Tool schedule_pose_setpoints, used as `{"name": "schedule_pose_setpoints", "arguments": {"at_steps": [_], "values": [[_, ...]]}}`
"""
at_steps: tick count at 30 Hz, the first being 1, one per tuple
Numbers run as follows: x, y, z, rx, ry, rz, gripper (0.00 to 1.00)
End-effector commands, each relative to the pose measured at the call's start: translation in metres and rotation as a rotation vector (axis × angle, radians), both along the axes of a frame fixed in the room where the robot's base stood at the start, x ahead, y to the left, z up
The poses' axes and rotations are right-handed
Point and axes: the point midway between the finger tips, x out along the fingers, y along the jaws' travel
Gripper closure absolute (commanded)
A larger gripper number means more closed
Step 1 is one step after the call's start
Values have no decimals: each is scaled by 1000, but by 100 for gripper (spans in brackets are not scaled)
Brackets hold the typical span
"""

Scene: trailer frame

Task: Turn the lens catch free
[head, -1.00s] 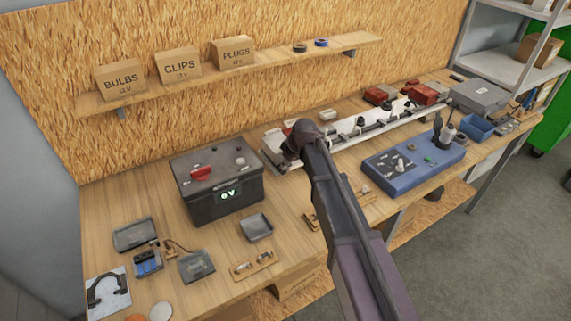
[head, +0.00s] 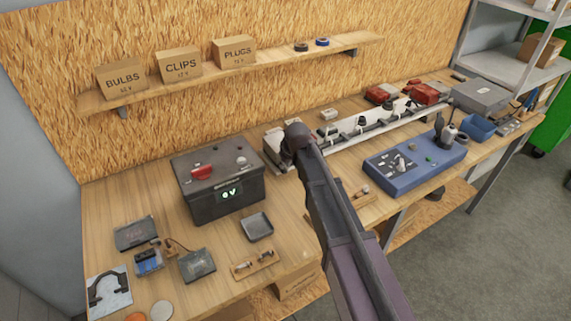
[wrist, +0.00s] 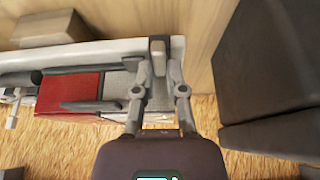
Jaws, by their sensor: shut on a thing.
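In the wrist view my gripper (wrist: 158,80) is shut on a small grey lens catch (wrist: 158,52), with one finger on each side of it. The catch is at the end of the white trailer frame (wrist: 60,54). Beside it, to the left, are a red lens (wrist: 68,94) and a grey lens part (wrist: 118,88). Dark bars lie along the lens. In the head view the trailer frame (head: 274,150) runs along the back of the bench. My gripper (head: 292,150) is at its left end, where my wrist hides the catch and lens.
A black battery box (head: 225,195) stands left of my gripper, and a blue test box (head: 415,163) stands right. A small grey tray (head: 257,227) and a wooden holder (head: 254,263) lie in front. The wooden shelf (head: 200,82) with boxes is above the bench.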

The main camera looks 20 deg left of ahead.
Motion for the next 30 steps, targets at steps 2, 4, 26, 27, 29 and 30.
{"name": "schedule_pose_setpoints", "arguments": {"at_steps": [2,4,26,27,29,30], "values": [[-1,-1,-1,-2,4,0,100],[-1,-1,-1,-2,4,0,100],[0,-1,0,0,1,25,50],[0,-1,0,-1,1,34,50],[1,-1,0,0,2,51,50],[1,-1,0,0,2,64,50]]}}
